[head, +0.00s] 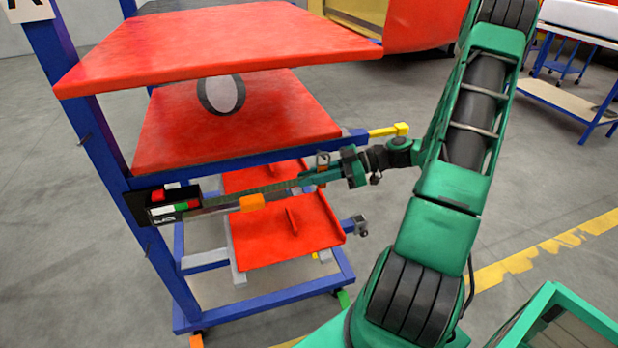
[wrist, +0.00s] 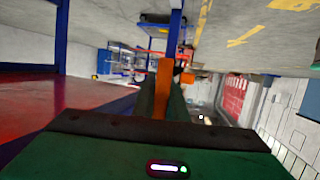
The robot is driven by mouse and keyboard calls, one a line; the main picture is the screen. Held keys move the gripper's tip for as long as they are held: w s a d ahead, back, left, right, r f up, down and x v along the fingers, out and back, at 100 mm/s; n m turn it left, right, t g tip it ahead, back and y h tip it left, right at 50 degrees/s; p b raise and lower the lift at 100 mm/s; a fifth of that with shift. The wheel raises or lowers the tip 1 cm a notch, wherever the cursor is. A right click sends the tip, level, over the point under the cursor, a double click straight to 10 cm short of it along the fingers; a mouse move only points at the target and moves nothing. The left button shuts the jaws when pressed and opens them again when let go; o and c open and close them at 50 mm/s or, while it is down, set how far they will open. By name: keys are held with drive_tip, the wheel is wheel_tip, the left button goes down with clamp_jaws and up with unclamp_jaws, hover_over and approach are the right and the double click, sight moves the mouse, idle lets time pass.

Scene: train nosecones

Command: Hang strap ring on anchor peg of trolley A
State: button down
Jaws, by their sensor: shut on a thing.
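Trolley A has a blue frame and red shelves (head: 230,45); part of its letter sign shows at the top left. A grey-green strap (head: 265,189) runs from a black box (head: 172,201) on the left post to my gripper (head: 326,172).
Lower red shelves (head: 280,250) lie below the strap, with a small grey fitting (head: 360,225) at their right. The grey floor (head: 90,260) is open left of the trolley. Another blue-framed cart (head: 560,97) stands at the far right.

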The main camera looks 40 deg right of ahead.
drive_tip(key=shift+w+d+f, duration=0.1)
drive_tip(key=shift+w+f, duration=0.05)
drive_tip(key=c, duration=1.7)
unclamp_jaws()
drive_tip(key=shift+d, duration=0.15)
drive_tip(key=v, duration=1)
drive_tip(key=shift+s+d+r, duration=0.1)
drive_tip(key=shift+s+r, duration=0.15)
drive_tip(key=shift+r, duration=0.05)
